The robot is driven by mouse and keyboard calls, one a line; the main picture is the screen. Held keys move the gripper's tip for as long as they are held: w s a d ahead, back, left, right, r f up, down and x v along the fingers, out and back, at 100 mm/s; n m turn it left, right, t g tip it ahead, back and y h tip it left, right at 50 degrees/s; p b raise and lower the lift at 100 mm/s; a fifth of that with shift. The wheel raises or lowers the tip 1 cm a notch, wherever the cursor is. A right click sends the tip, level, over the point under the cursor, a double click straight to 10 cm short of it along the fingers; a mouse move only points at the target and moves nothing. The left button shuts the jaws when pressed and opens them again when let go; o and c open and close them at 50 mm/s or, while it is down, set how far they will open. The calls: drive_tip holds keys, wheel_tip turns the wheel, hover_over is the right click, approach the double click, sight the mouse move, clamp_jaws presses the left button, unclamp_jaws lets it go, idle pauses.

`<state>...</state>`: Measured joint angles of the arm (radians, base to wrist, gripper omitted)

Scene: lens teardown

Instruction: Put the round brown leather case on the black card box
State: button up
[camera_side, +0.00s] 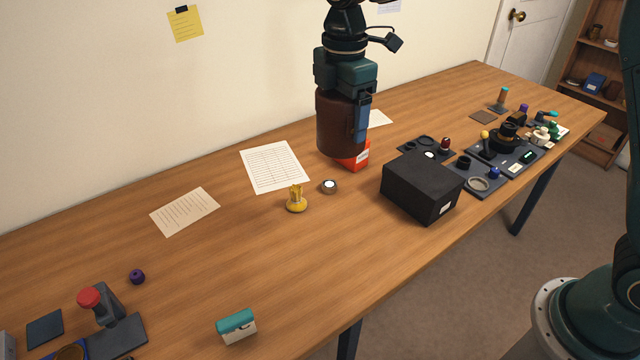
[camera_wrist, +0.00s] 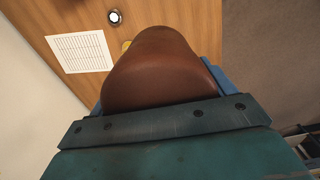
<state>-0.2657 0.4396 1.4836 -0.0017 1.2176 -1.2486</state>
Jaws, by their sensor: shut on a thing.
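The round brown leather case (camera_side: 335,125) is a dark brown cylinder held upright in my gripper (camera_side: 362,122), whose blue finger shows on its right side. It appears raised over the table, in front of a red box. In the wrist view the case (camera_wrist: 160,65) fills the middle between the blue fingers of my gripper (camera_wrist: 160,90). The black card box (camera_side: 422,182) stands on the table to the right of the case and nearer the side camera. Its top looks flat and bare, and a small white label is on one side.
A red box (camera_side: 357,156) is partly hidden behind the case. A yellow part (camera_side: 296,200) and a small round lens piece (camera_side: 329,186) stand to the left of the black box. Dark trays with several parts (camera_side: 480,183) lie close behind it to the right. The table's front edge is near the box.

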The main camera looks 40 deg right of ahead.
drive_tip(key=d+r+m, duration=0.3)
drive_tip(key=d+r, duration=0.1)
drive_tip(key=d, duration=1)
drive_tip(key=m, duration=0.2)
hover_over(423, 172)
wheel_tip(423, 172, down, 14)
drive_tip(key=shift+r, duration=0.2)
drive_tip(key=shift+f, duration=0.1)
drive_tip(key=shift+f, duration=2.05)
drive_tip(key=o, duration=1)
drive_tip(key=shift+f, duration=0.1)
drive_tip(key=shift+o, duration=0.2)
